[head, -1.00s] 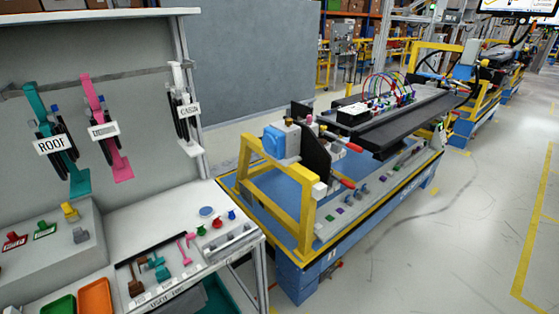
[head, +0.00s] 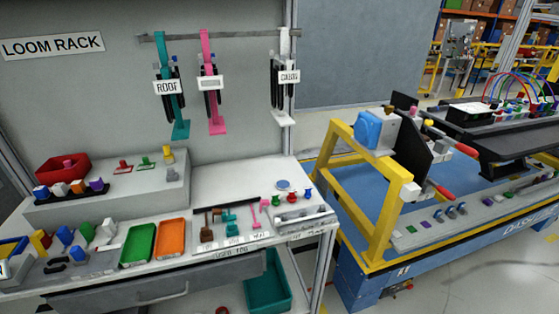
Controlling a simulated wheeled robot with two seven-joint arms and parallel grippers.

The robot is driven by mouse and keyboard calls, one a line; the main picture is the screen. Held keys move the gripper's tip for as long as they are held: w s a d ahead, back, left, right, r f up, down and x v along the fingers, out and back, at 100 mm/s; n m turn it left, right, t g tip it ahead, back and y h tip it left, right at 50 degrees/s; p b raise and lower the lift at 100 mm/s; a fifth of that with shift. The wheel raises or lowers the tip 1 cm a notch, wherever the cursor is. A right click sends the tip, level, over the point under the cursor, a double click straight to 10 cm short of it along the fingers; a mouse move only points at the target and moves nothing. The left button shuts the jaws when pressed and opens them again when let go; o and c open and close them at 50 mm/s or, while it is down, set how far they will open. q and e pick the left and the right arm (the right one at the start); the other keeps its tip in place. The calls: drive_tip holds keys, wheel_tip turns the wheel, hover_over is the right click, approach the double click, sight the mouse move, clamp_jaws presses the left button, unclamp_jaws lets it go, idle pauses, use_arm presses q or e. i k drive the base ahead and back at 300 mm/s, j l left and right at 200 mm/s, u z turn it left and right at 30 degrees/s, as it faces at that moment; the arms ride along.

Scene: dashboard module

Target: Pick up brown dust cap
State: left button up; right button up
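Neither of my grippers shows in the head view.
Green (head: 138,244) and orange (head: 171,238) trays lie left of the brown piece. Small coloured knobs and a grey block (head: 303,217) are at its right. A loom rack with hanging teal and pink holders stands behind. A yellow-framed cart (head: 377,215) stands at right.

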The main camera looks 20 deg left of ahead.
sight(206, 235)
drive_tip(key=u, duration=1.25)
drive_tip(key=k+j, duration=0.05)
drive_tip(key=j, duration=0.05)
